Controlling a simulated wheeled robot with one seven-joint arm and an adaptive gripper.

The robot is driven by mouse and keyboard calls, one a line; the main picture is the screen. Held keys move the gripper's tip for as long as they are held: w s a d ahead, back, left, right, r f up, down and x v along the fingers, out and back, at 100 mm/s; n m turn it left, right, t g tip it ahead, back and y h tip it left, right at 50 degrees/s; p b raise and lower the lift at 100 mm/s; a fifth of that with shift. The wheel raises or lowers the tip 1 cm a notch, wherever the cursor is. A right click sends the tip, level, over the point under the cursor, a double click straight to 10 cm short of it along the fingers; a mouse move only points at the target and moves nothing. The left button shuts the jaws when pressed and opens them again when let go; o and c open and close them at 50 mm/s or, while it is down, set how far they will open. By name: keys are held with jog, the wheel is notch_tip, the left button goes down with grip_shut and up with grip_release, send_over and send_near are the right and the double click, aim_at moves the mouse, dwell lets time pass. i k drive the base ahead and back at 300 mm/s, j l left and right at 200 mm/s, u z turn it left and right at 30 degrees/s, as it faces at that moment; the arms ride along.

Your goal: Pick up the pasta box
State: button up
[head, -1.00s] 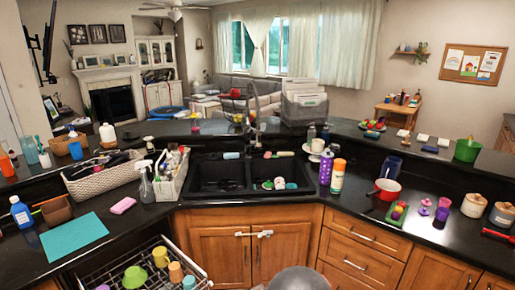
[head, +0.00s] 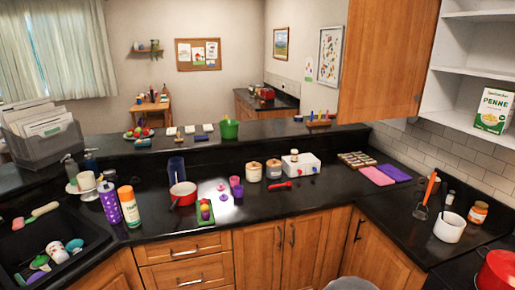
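The pasta box (head: 493,110) is white, green and yellow with "PENNE" on its front. It stands upright at the right edge of the head view, on the lower shelf of an open white wall cabinet (head: 463,118). Its front faces me, and nothing covers it. My gripper is not in view, so its state and its distance from the box do not show.
Below the shelf, the black counter (head: 405,225) holds a white utensil pot (head: 449,228), an orange-lidded jar (head: 477,213) and a red pot (head: 497,270). A wooden cabinet (head: 388,65) hangs left of the shelf. The sink (head: 50,240) is at far left.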

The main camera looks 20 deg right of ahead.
aim_at(497, 109)
jog(key=j+z, duration=0.15)
jog(key=z, duration=1.9)
jog(key=i+j, duration=0.2)
jog(key=i, duration=0.2)
